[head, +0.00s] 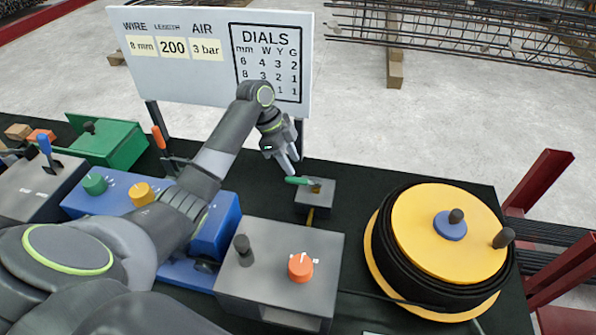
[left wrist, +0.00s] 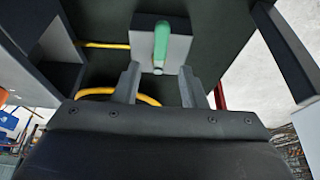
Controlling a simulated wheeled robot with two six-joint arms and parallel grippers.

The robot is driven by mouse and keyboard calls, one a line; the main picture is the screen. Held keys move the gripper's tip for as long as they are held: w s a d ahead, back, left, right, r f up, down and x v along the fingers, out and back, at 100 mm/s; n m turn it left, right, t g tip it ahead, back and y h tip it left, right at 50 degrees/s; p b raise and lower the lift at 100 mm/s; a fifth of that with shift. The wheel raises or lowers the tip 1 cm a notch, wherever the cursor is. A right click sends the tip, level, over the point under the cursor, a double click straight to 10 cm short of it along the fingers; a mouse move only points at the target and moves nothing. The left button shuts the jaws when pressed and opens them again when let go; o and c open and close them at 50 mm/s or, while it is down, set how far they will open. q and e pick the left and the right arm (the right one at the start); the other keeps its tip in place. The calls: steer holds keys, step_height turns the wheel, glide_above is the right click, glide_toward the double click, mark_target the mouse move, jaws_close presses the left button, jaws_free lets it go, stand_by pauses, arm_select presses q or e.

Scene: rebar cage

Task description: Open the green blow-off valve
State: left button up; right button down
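The green blow-off valve handle (head: 298,180) sits on a small grey block (head: 318,198) on the black bench, behind the grey box with the orange knob. In the left wrist view the green handle (left wrist: 161,40) lies just beyond and between my fingertips, on the grey block (left wrist: 178,55). My left gripper (head: 287,163) reaches down from above, just behind the handle. Its fingers (left wrist: 158,82) are apart with nothing between them. I cannot tell from these views whether a finger touches the handle. My right gripper is not in view.
A grey box (head: 265,285) with an orange knob stands in front of the valve. A yellow and black reel (head: 420,235) stands to the right. A whiteboard (head: 180,75) stands behind. A yellow hose (left wrist: 95,92) runs by the valve block.

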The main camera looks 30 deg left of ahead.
mark_target(302, 181)
arm_select(q)
steer(key=x, duration=0.5)
steer(key=shift+d+f+p, duration=0.15)
steer(key=shift+f+p, duration=0.15)
steer(key=shift+p, duration=0.05)
steer(key=shift+w, duration=0.1)
jaws_close()
